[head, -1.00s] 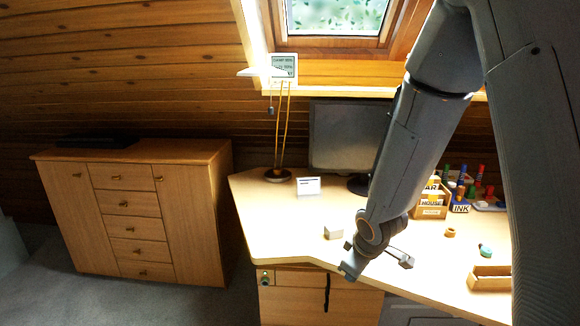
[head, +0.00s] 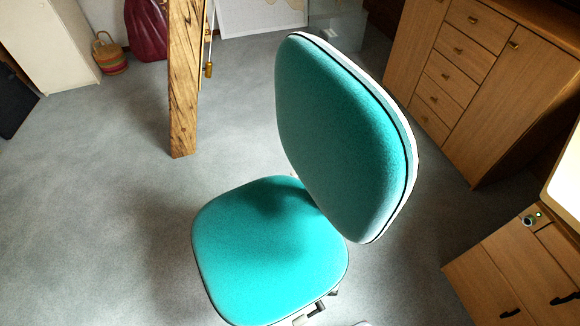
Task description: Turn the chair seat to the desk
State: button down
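The chair has a teal seat (head: 265,250) and a tall teal backrest (head: 345,135) with a pale rim. The backrest stands on the right side of the seat, the side toward the desk, so the seat's open side faces left, away from the desk. The desk (head: 530,265) shows only in part at the right edge, with wooden drawer fronts and a bit of pale top. The chair's base is mostly hidden below the seat. My gripper is not in this view.
A wooden post (head: 184,80) stands behind the chair to the left. A wooden cabinet (head: 475,75) is at the upper right. A striped basket (head: 109,55), a dark red bag (head: 147,28) and a white cupboard (head: 52,40) are at the back left. Grey carpet (head: 90,220) is free left of the chair.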

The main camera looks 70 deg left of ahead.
aim_at(265, 252)
jog(key=u, duration=0.5)
jog(key=k, duration=1.15)
jog(key=u, duration=1.3)
jog(key=i, duration=0.55)
jog(key=u, duration=0.95)
jog(key=k, duration=0.8)
jog(key=z, duration=0.05)
